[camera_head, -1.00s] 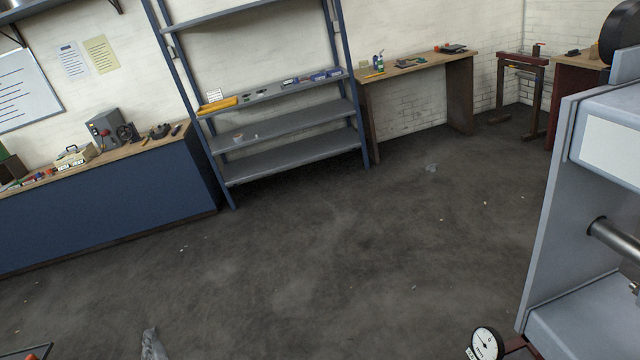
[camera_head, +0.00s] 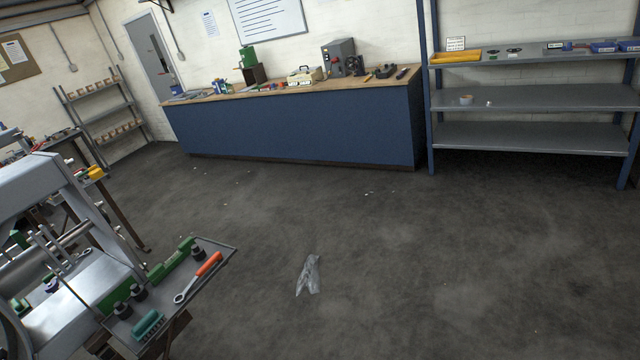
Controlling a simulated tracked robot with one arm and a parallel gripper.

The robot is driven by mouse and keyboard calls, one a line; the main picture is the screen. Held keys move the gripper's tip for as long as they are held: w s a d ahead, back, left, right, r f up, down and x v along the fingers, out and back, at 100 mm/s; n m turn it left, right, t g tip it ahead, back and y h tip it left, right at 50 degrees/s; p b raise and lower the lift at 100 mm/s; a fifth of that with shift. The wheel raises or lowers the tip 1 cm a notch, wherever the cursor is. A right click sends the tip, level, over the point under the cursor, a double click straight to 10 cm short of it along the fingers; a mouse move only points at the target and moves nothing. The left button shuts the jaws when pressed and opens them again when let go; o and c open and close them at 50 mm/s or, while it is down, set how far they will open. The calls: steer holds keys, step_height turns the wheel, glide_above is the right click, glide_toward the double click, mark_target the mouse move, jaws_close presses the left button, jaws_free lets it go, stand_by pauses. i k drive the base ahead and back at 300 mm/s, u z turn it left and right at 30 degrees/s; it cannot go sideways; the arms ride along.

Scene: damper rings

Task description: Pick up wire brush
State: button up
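A teal-green brush-like object (camera_head: 148,325) lies on a small grey tray (camera_head: 225,262) at the lower left; it may be the wire brush, but its bristles are too small to tell. On the same tray are an orange-handled tool (camera_head: 205,272), a green bar-shaped piece (camera_head: 172,262) and a few small dark cylinders. The tray is attached beside a large grey machine (camera_head: 30,195). Small items also sit on the blue workbench, too small to identify surely. My gripper does not show in the view.
The blue workbench (camera_head: 290,125) runs along the back wall. A grey shelf unit (camera_head: 530,97) stands at the right, and a smaller shelf rack (camera_head: 100,110) at the far left. A crumpled grey rag or sheet (camera_head: 309,275) lies on the floor.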

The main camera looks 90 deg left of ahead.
mark_target(152, 318)
steer(key=u, duration=1.15)
steer(key=i, duration=0.15)
steer(key=u, duration=2.7)
steer(key=i, duration=0.4)
steer(key=z, duration=0.3)
steer(key=k, duration=0.4)
steer(key=u, duration=0.6)
